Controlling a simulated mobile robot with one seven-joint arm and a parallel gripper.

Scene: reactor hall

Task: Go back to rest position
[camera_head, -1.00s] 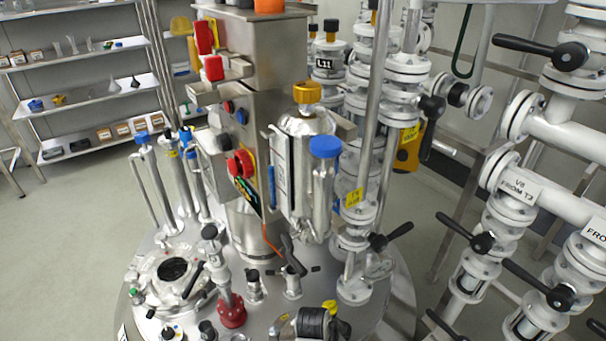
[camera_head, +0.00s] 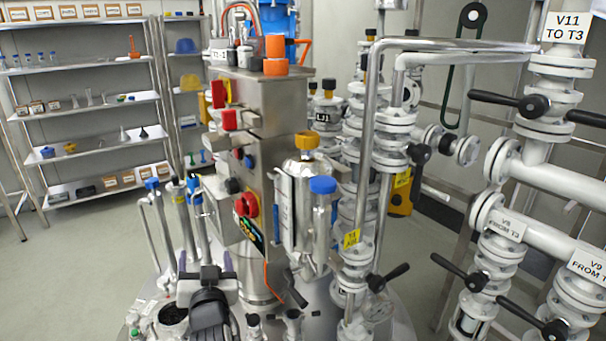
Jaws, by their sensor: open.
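I cannot tell how far the gripper is from the column or lid.
A silver vessel (camera_head: 297,215) with a gold knob and a blue-capped cylinder (camera_head: 322,225) stand right of the column. White valve piping (camera_head: 530,170) with black handles fills the right. Shelves (camera_head: 85,110) stand at the back left. Open floor (camera_head: 80,265) lies at left.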

